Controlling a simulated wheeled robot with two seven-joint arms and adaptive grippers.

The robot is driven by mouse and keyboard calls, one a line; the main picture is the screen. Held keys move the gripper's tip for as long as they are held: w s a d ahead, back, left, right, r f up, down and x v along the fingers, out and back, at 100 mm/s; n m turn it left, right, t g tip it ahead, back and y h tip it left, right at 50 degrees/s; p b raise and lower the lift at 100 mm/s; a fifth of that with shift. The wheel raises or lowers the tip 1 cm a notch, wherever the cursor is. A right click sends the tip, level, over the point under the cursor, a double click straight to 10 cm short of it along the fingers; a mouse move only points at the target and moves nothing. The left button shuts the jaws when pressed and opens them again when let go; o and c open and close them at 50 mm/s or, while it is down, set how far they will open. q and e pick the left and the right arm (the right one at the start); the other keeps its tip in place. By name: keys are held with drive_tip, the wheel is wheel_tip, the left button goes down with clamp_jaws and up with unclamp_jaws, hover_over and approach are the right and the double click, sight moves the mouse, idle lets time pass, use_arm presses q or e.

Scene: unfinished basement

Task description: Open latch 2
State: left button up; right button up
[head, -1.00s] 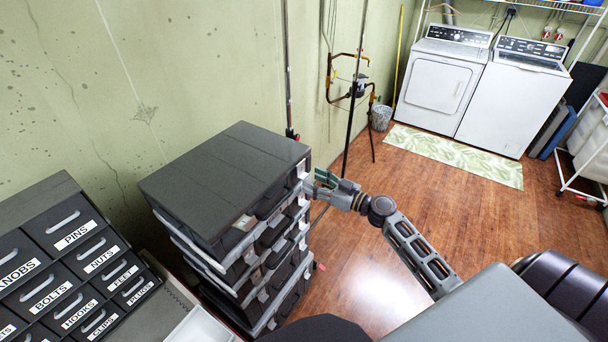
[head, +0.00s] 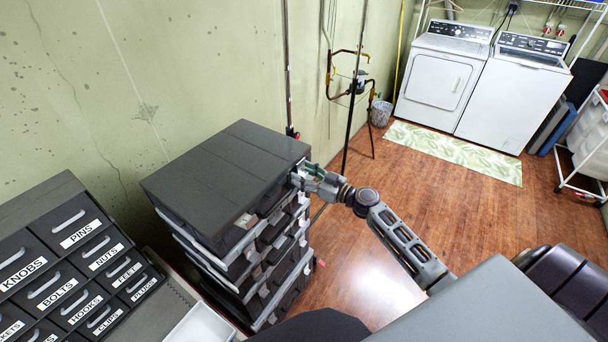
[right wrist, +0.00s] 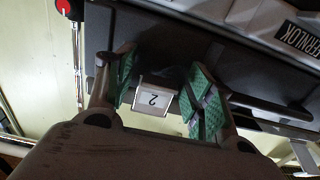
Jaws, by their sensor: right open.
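Latch 2 (right wrist: 155,98) is a pale plate marked "2" on the front of a dark case; it appears upside down in the right wrist view. My right gripper (right wrist: 158,92) is open, with green-padded fingertips on either side of the latch. I cannot tell whether they touch it. In the head view, my right gripper (head: 307,177) is at the front right corner of the top dark case (head: 225,180) of a stack, and its fingers hide the latch there. My left gripper is not in view.
A dark drawer cabinet (head: 70,240) with labelled drawers stands at the left. More cases (head: 275,255) lie stacked below the top one. A thin pipe (head: 352,110) stands behind the gripper. The wooden floor (head: 450,190) to the right is open.

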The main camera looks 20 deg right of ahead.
drive_tip(key=c, duration=0.9)
